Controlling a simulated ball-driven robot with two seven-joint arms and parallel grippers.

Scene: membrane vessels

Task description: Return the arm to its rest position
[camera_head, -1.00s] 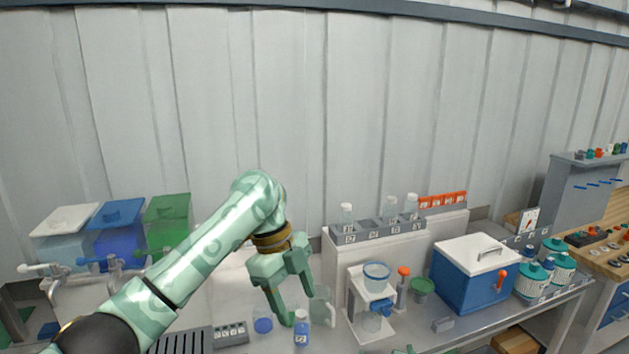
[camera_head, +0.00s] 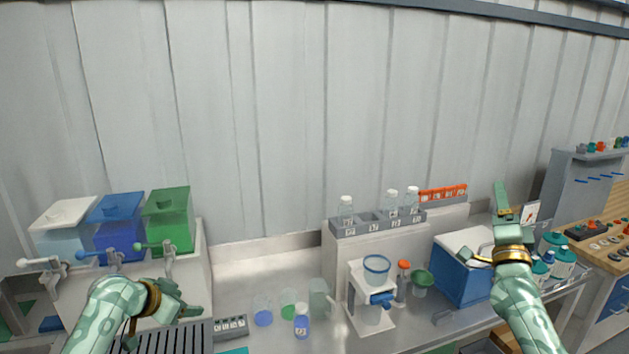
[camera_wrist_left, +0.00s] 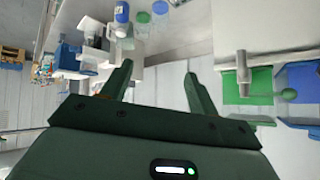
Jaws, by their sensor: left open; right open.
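My left gripper (camera_head: 185,308) is low at the left in the head view, in front of the tanks and taps. Its jaws are small there. In the left wrist view both fingers of the left gripper (camera_wrist_left: 158,75) stand apart with nothing between them. My right gripper (camera_head: 503,205) is raised at the right in the head view, in front of the blue cooler box (camera_head: 459,279) and the wall. It is open, and I see nothing held in it. Its arm covers part of the cooler box.
White, blue (camera_head: 120,238) and green (camera_head: 170,222) tanks with taps stand at the left. Cups and a blue labelled bottle (camera_head: 302,322) stand mid-bench. A white filter stand (camera_head: 357,285) and a bottle rack (camera_head: 378,226) are right of them. Teal-lidded jars (camera_head: 563,262) stand far right.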

